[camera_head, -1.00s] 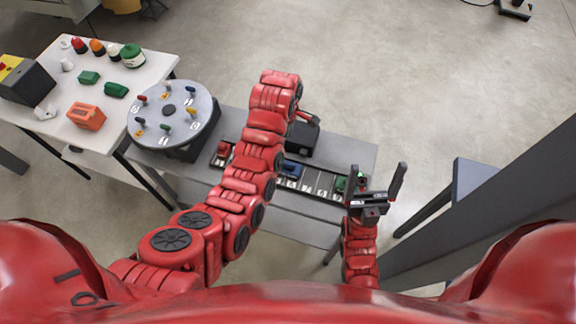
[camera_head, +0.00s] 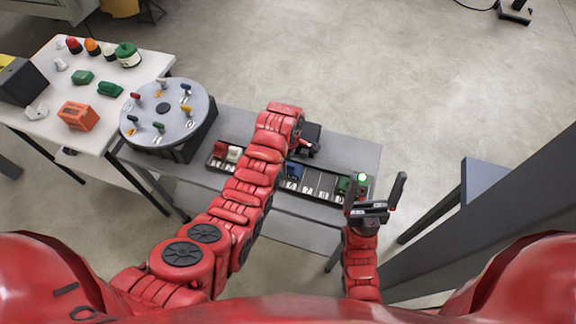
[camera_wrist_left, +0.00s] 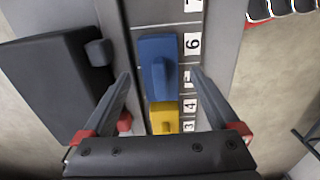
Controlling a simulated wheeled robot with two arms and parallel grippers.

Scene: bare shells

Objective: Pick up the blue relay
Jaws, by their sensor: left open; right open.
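The blue relay (camera_head: 293,171) sits in the dark rail (camera_head: 322,194) on the grey table. In the left wrist view the blue relay (camera_wrist_left: 158,58) is beside the label 6, with a raised grip on top. My left gripper (camera_wrist_left: 159,75) is open, its fingertips apart on either side of the relay's lower part in that view. I cannot tell how high they are above it. In the head view the left arm partly hides this gripper. My right gripper (camera_head: 376,182) is open and empty at the rail's right end.
A yellow relay (camera_wrist_left: 165,117) stands close to the blue one. A black box (camera_wrist_left: 48,80) is beside the rail. Red (camera_head: 220,149), white (camera_head: 234,153) and green (camera_head: 345,184) relays also sit in the rail. A round dial table (camera_head: 164,112) is at the left.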

